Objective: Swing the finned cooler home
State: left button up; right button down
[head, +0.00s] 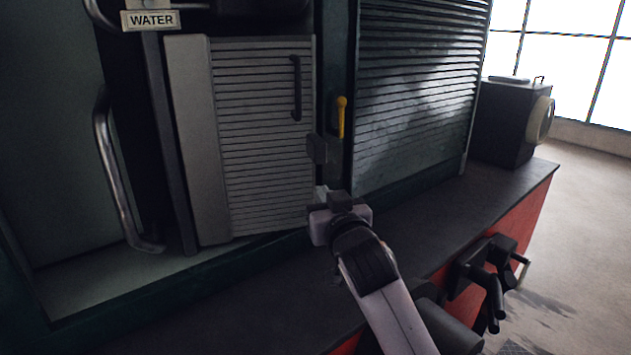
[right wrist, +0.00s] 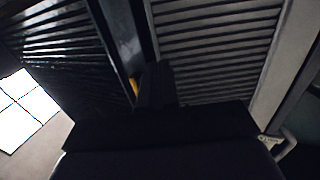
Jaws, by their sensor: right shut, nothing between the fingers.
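The finned cooler (head: 262,150) is a grey box with horizontal fins and a black upright handle (head: 296,88). It stands upright in the opening of the dark green body, and its plain left side shows. A small dark block (head: 317,149) sits at its right edge, and a yellow-handled lever (head: 341,115) is just right of that. My right gripper (head: 324,193) is shut and empty, by the cooler's lower right corner; I cannot tell whether it touches. In the right wrist view the cooler's fins (right wrist: 215,45) fill the upper right. My left gripper is out of view.
A dark louvred panel (head: 415,95) stands right of the lever. A WATER plate (head: 151,20) and a bent metal rail (head: 116,175) are at the left. A dark ledge (head: 440,215) runs below, with a black box (head: 507,120) at its far end. Open floor lies right.

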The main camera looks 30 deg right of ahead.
aim_at(311, 178)
jog(key=p+x, duration=0.1)
jog(key=x, duration=0.4)
jog(key=shift+w+d, duration=0.15)
jog(key=shift+w, duration=0.15)
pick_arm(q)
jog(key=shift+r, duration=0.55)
pick_arm(e)
jog(key=shift+w, duration=0.1)
